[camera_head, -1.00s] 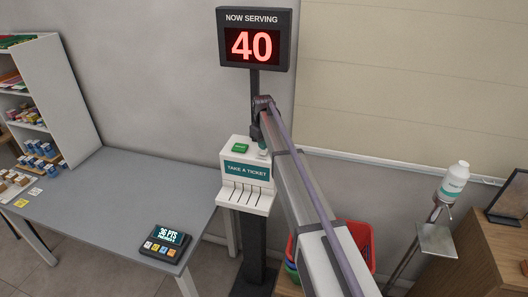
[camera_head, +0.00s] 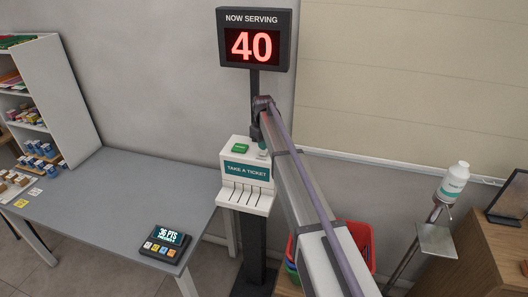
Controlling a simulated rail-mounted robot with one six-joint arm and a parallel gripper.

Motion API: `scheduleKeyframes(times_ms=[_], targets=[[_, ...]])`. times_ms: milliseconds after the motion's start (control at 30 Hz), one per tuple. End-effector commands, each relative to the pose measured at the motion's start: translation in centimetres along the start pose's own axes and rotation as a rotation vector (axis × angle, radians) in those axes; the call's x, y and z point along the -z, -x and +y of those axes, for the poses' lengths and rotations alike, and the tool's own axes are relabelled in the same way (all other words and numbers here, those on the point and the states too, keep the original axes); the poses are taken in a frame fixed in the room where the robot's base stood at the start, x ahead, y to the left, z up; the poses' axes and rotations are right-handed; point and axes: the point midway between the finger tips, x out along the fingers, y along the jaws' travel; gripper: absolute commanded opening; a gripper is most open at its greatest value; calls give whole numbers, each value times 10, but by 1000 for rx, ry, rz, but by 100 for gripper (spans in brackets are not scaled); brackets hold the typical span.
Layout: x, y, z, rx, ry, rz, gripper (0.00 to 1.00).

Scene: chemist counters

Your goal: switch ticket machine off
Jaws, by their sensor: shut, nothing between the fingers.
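The ticket machine (camera_head: 232,172) is a white box on a dark post, with a teal "TAKE A TICKET" label and slots in front. A green button (camera_head: 240,148) is on its top, to the left. Above it the "NOW SERVING" display (camera_head: 254,42) is lit and reads 40 in red. My gripper (camera_head: 263,153) is shut and empty, pointing down over the right part of the machine's top, right of the green button. My arm partly hides that side, and I cannot tell whether the fingertips touch the machine.
A grey table (camera_head: 110,200) at left bears a small keypad device (camera_head: 165,244). A dispenser bottle (camera_head: 454,181) on a stand and a wooden counter (camera_head: 490,245) are at right.

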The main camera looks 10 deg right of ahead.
Motion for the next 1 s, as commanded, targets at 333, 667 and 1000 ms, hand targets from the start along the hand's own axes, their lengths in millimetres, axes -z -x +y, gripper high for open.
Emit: scheduleKeyframes(times_ms=[333,667,1000], targets=[[0,0,0,0,0,0,0],[0,-5,0,0,0,0,0],[0,-10,0,0,0,0,0]])
